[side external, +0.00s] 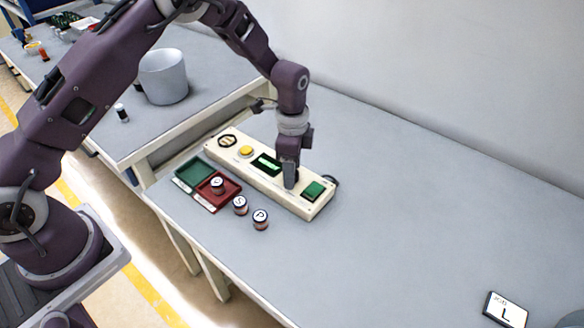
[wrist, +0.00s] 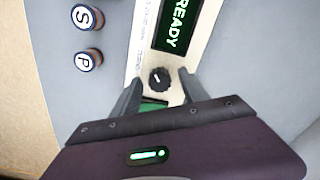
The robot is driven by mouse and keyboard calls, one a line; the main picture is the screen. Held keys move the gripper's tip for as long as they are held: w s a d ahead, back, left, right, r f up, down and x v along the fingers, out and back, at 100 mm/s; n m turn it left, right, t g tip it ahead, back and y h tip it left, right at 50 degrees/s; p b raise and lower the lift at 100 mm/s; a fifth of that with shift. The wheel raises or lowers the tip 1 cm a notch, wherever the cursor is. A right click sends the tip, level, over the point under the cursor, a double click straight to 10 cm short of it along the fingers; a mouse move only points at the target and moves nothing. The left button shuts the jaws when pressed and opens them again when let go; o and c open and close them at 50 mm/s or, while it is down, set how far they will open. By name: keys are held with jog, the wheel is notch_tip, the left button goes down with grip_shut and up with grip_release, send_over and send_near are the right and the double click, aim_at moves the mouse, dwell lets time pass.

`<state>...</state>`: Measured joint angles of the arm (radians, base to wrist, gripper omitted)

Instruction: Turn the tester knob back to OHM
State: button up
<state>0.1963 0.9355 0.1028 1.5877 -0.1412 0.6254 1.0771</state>
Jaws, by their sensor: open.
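The cream tester (side external: 285,192) lies on the grey table in the side external view. In the wrist view its black knob (wrist: 159,79) shows a white pointer line, and printed marks beside it are too small to read. A green-lit display reading READY (wrist: 174,25) is next to the knob. My gripper (wrist: 157,88) is open, with one finger on each side of the knob. I cannot tell whether the fingers touch it. In the side external view my gripper (side external: 289,184) hides the knob and points down at the tester.
The tester also has a yellow button (side external: 246,151) and a green square (side external: 314,189). Cylinders marked S (side external: 240,205) and P (side external: 261,218) stand in front. Another stands in the red tray (side external: 207,199), beside a green tray (side external: 190,173). A card marked L (side external: 505,310) lies far right.

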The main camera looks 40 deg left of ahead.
grip_shut()
jog(key=n, duration=0.4)
jog(key=shift+r+n, duration=0.1)
jog(key=shift+n, duration=0.3)
jog(key=n, duration=0.4)
jog(key=shift+n, duration=0.3)
jog(key=n, duration=0.4)
jog(key=shift+n, duration=2.3)
